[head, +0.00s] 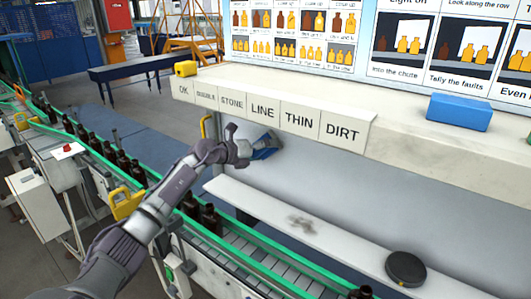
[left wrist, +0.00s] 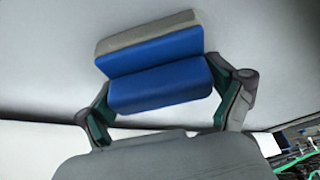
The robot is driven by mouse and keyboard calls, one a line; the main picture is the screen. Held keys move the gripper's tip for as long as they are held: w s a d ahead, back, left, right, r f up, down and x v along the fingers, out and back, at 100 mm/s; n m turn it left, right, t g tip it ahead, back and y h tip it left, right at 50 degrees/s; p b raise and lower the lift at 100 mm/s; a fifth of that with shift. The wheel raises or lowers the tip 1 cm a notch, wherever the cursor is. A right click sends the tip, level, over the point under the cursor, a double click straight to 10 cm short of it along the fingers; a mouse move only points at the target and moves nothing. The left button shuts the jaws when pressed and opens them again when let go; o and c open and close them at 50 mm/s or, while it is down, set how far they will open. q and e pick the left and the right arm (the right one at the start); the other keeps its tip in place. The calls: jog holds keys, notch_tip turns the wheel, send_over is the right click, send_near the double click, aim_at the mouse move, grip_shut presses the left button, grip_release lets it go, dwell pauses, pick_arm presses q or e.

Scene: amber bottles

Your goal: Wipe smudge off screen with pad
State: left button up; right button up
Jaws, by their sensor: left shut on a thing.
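My left gripper (head: 250,150) is shut on a blue pad (head: 266,146), in front of the pale upright panel under the row of labels. In the left wrist view the pad (left wrist: 160,85) sits between the two fingers, with a grey layer on its far side, facing a pale surface. I cannot tell whether it touches that surface. A dark grey smudge (head: 302,222) lies on the long white strip (head: 345,245), which I take for the screen, below and right of the gripper. The pad is apart from the smudge. My right gripper is not in view.
A green-railed conveyor (head: 240,252) with brown bottles (head: 203,215) runs in front. The label ledge (head: 310,120) overhangs above, with a blue block (head: 459,112) and a yellow block (head: 186,68) on top.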

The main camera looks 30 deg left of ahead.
pick_arm(q)
jog(key=shift+r, duration=0.15)
jog(key=shift+s+a+f+p, duration=0.1)
jog(key=shift+s+p, duration=0.25)
jog(key=shift+s, duration=0.15)
jog(key=shift+s+a+f+p, duration=0.1)
jog(key=shift+s+p, duration=0.2)
jog(key=shift+s, duration=0.2)
jog(key=s, duration=0.3)
jog(key=shift+s+p, duration=0.3)
jog(key=shift+p, duration=0.1)
jog(key=s, duration=0.3)
jog(key=shift+a+p, duration=0.15)
jog(key=shift+p, duration=0.15)
